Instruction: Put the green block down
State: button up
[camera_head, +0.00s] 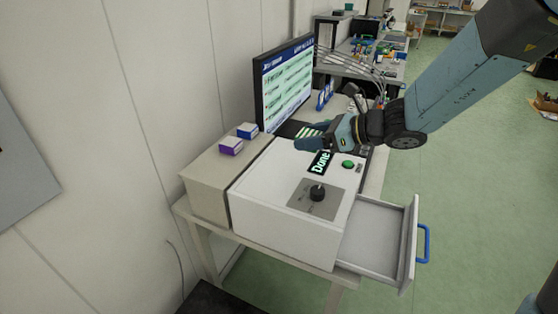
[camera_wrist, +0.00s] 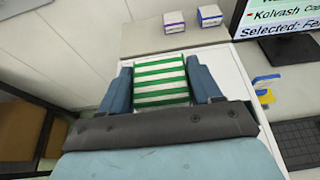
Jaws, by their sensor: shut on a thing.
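The green block (camera_wrist: 161,80), striped green and white, is between the two blue fingers of my gripper (camera_wrist: 160,68) in the wrist view. My gripper is shut on it, with a finger against each side. In the head view my gripper (camera_head: 309,138) is over the back part of the white machine (camera_head: 262,201), and the block's green stripes (camera_head: 307,131) show just behind a finger. Much of the block is hidden there. I cannot tell whether its underside touches the machine top.
Purple (camera_head: 231,145) and blue (camera_head: 247,130) boxes stand on the beige unit at left. A monitor (camera_head: 284,82) stands behind. The machine has a "Done" display (camera_head: 319,162), a green button (camera_head: 348,164) and a black knob (camera_head: 317,194). An empty drawer (camera_head: 372,232) is open at right.

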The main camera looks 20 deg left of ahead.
jog(key=w+x, duration=0.1)
jog(key=x, duration=0.5)
send_over(279, 167)
jog(key=d, duration=0.1)
jog(key=f, duration=0.4)
jog(key=shift+s+f, duration=0.25)
jog(key=shift+w+a+f, duration=0.2)
jog(key=shift+a+f, duration=0.35)
jog(key=shift+f, duration=1.7)
jog(key=o, duration=1.2)
jog(key=v, duration=1.2)
